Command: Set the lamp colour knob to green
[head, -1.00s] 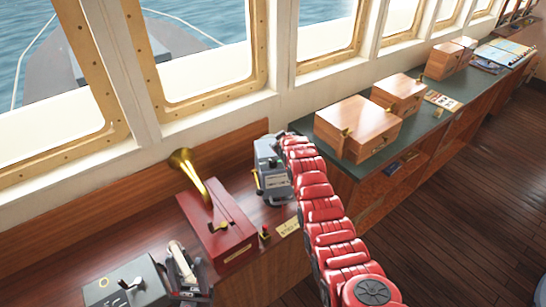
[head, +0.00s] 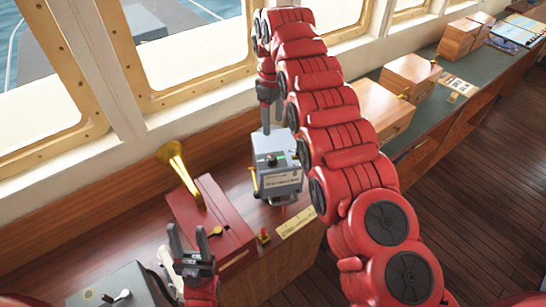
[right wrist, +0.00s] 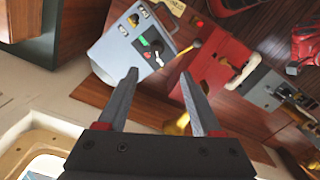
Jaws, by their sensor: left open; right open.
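The grey lamp control box (head: 288,180) stands on the wooden counter. It also shows in the right wrist view (right wrist: 112,52), with a dark knob (right wrist: 157,46) on its top face. Green, red and white marks lie around the knob; which one it points to I cannot tell. My right gripper (head: 266,128) hangs above and behind the box, fingers down, apart from it. In the right wrist view its open, empty fingers (right wrist: 158,75) point toward the knob side of the box. My left gripper (head: 187,234) is open and empty, in front of the red box.
A red box (head: 208,212) with a brass horn (head: 178,165) stands left of the lamp box. Another grey device (head: 125,285) sits at the lower left. A small red button (head: 264,235) and a label plate (head: 297,222) are near. Wooden cases (head: 410,75) line the right counter.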

